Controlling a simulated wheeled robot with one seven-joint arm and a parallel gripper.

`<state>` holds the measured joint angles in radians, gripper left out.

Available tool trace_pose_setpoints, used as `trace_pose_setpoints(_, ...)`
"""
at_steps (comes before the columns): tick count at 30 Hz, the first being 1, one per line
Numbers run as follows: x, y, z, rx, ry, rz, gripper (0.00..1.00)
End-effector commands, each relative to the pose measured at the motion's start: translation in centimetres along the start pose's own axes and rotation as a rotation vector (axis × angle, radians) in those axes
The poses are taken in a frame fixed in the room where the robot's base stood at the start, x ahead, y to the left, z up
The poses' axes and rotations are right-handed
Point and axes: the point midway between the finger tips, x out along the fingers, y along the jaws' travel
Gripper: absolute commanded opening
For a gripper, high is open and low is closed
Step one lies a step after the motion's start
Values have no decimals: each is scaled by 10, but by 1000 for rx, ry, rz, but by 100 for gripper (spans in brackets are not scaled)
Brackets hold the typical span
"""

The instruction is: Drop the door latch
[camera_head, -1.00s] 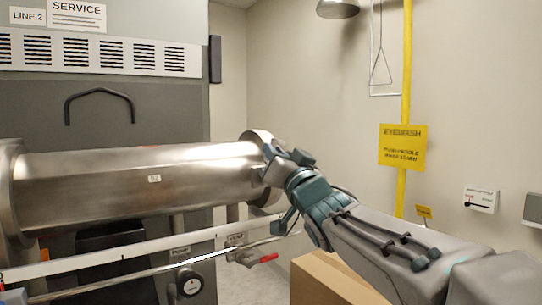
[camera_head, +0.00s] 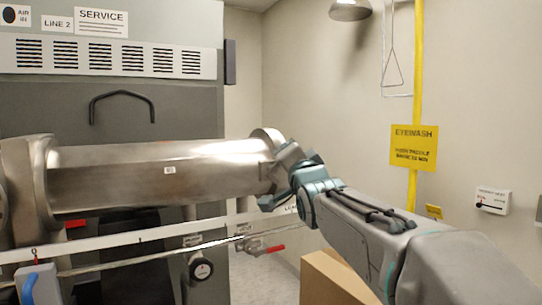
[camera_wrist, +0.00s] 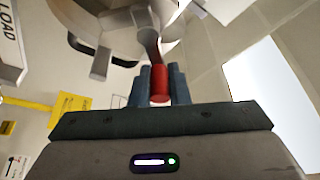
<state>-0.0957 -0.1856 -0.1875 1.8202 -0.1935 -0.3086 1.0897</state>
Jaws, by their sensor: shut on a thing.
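The door latch shows in the wrist view as a metal lever with a red grip (camera_wrist: 160,88), beside the round end (camera_wrist: 110,20) of a steel chamber. My gripper (camera_wrist: 160,80) has its two dark fingers on either side of the red grip and is shut on it. In the head view the steel chamber (camera_head: 130,178) lies level across the left and middle. My gripper (camera_head: 268,201) is at its right end, and the latch is hidden there behind my wrist.
A white rail (camera_head: 130,240) runs below the chamber. A red-handled valve (camera_head: 270,249) is below my gripper. A cardboard box (camera_head: 330,280) stands under my arm. A yellow pipe (camera_head: 413,100) with an eyewash sign (camera_head: 413,147) is at the right wall.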

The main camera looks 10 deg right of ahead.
Motion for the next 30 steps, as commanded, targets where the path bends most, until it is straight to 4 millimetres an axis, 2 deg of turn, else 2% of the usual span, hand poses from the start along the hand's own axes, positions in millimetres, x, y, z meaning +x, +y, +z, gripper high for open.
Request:
trace_pose_setpoints(1,0,-8,-5,5,10,-15,0)
trace_pose_setpoints(11,0,-8,-6,7,11,-16,0)
trace_pose_setpoints(12,0,-8,-6,7,11,-16,24)
trace_pose_setpoints(14,0,-7,-5,6,11,-15,37)
trace_pose_setpoints(25,-1,-2,-3,4,6,-5,37)
trace_pose_setpoints(30,-9,0,2,6,3,-9,37)
